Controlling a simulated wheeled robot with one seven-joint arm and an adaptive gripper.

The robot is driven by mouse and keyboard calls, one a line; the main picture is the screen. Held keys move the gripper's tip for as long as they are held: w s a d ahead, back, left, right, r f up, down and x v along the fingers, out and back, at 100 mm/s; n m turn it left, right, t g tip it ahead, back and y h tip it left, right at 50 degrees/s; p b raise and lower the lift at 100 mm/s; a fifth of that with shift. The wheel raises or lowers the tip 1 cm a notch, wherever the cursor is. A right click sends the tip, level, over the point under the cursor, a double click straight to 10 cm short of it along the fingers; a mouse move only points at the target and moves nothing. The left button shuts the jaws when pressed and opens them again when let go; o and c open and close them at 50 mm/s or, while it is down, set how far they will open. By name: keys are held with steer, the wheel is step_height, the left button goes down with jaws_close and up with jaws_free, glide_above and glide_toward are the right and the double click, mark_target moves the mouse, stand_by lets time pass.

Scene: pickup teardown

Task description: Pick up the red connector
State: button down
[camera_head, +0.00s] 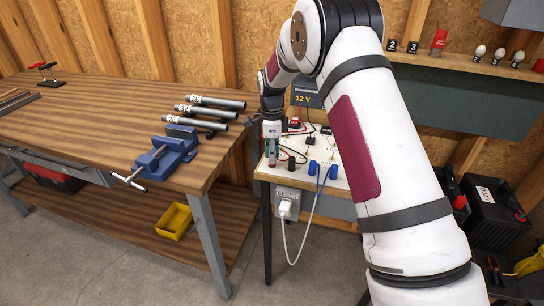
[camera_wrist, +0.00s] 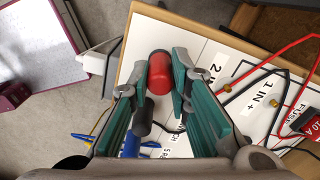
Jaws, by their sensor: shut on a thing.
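The red connector (camera_wrist: 160,72) is a short rounded cylinder, seen in the wrist view between the green pads of my gripper (camera_wrist: 160,82). The pads are shut on its sides. A black connector (camera_wrist: 143,116) shows below it in the picture, between the fingers. In the head view my gripper (camera_head: 272,158) points down over the left part of the white panel (camera_head: 340,178). The red connector cannot be clearly made out there. Whether it touches the panel is hard to tell.
Blue connectors (camera_head: 322,170) stand right of my gripper on the panel, with a blue wire. A red fuse (camera_wrist: 307,121) and red and black wires lie on the panel. A workbench (camera_head: 90,120) with a blue vise (camera_head: 170,150) and pipes stands to the left.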

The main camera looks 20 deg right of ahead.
steer(key=shift+r, duration=0.5)
step_height(320, 180, up, 2)
steer(key=shift+r, duration=0.1)
steer(key=s+r+p, duration=0.1)
steer(key=s+r, duration=0.2)
steer(key=s, duration=1.3)
steer(key=shift+r, duration=0.15)
